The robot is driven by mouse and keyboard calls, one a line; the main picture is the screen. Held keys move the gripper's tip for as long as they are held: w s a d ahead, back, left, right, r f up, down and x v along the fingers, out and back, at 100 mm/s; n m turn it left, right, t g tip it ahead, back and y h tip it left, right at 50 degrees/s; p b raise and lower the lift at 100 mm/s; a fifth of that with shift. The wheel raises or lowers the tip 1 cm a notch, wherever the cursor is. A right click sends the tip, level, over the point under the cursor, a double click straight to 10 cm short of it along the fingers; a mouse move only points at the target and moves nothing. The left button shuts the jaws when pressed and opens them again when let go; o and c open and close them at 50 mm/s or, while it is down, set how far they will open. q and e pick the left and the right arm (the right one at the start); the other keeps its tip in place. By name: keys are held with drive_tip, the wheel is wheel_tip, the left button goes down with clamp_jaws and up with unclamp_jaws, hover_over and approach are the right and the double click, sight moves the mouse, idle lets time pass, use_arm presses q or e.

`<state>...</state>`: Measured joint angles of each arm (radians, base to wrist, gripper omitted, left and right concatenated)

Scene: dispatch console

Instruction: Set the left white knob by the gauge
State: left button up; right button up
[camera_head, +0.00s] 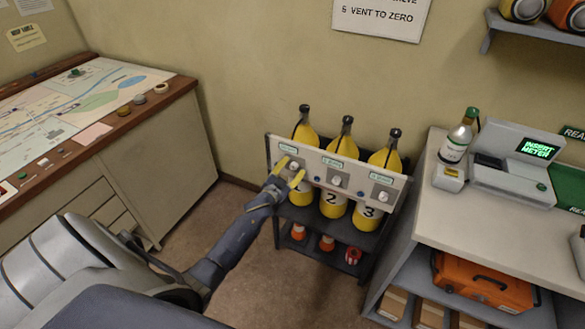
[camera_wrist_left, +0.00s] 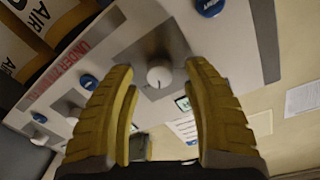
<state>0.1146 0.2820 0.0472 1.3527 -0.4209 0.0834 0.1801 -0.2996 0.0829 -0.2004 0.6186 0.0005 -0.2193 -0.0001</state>
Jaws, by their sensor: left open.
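The left white knob (camera_head: 294,166) is on the left part of a pale panel (camera_head: 325,163) in front of three yellow cylinders. My left gripper (camera_head: 290,172) is at this knob, with its yellow fingers open. In the left wrist view the knob (camera_wrist_left: 159,75) is round and white on a grey square plate. It sits between the two spread fingers, with a visible gap on each side. A small display (camera_head: 288,149) with green marks, perhaps the gauge, is above the knob; its reading is too small to make out. My right gripper is not in view.
The panel has two more white knobs, the middle one (camera_head: 335,181) and the right one (camera_head: 382,196), and blue round buttons (camera_wrist_left: 88,82). A counter with a meter (camera_head: 511,163) and a bottle (camera_head: 459,137) stands at the right. A map desk (camera_head: 160,100) is at the left.

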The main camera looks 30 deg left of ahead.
use_arm(q)
drive_tip(key=s, duration=1.1)
drive_tip(key=shift+s+d+r, duration=0.2)
drive_tip(key=shift+s+d, duration=0.1)
drive_tip(key=shift+d, duration=0.05)
drive_tip(key=s+n, duration=0.5)
drive_tip(key=n, duration=0.1)
drive_tip(key=w, duration=1.1)
drive_tip(key=w+a, duration=0.1)
drive_tip(key=w, duration=0.5)
drive_tip(key=shift+f, duration=0.25)
drive_tip(key=shift+o, duration=0.3)
clamp_jaws()
